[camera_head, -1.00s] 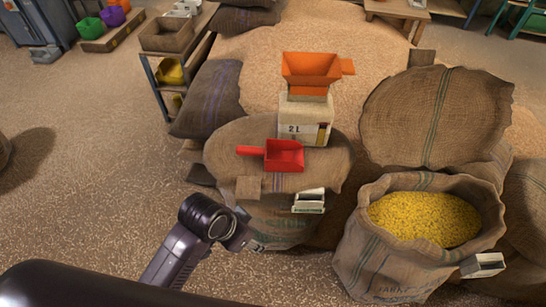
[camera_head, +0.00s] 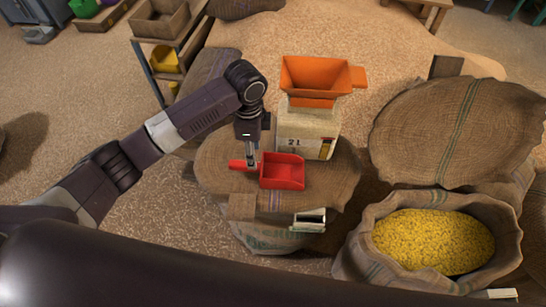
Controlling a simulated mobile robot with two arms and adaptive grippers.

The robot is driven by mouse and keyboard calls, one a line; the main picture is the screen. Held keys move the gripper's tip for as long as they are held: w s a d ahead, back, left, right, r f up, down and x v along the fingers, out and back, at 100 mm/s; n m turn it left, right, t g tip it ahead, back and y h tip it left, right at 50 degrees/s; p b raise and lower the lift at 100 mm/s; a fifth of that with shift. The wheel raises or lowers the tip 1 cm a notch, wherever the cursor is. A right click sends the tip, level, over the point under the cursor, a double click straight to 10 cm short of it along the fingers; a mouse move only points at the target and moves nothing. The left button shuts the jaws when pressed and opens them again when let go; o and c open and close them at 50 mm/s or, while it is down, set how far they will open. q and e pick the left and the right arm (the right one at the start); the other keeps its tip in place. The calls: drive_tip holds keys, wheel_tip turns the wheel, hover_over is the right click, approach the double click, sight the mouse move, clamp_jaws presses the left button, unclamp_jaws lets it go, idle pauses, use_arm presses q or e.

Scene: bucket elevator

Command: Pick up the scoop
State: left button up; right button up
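A red scoop (camera_head: 283,171) lies on the closed top of a burlap sack (camera_head: 328,180), with its handle pointing left. My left gripper (camera_head: 251,164) points down at the scoop's handle, close to where the handle meets the bowl. Its fingers look narrow and overlap the handle in the picture; I cannot tell whether they grip it. My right gripper is not in view.
An open sack (camera_head: 365,239) of yellow grain (camera_head: 433,241) stands at the right. A wooden shelf (camera_head: 165,22) stands behind on the left.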

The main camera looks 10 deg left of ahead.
sight(267, 170)
use_arm(q)
drive_tip(key=f, duration=0.1)
drive_tip(key=s+f, duration=0.1)
drive_tip(key=f, duration=0.1)
drive_tip(key=shift+s+a+f+p, duration=0.1)
drive_tip(key=shift+a+f+p, duration=0.05)
drive_tip(key=shift+f+p, duration=0.15)
drive_tip(key=f, duration=0.2)
drive_tip(key=shift+w+f, duration=0.2)
drive_tip(key=shift+f, duration=0.5)
drive_tip(key=c, duration=1)
clamp_jaws()
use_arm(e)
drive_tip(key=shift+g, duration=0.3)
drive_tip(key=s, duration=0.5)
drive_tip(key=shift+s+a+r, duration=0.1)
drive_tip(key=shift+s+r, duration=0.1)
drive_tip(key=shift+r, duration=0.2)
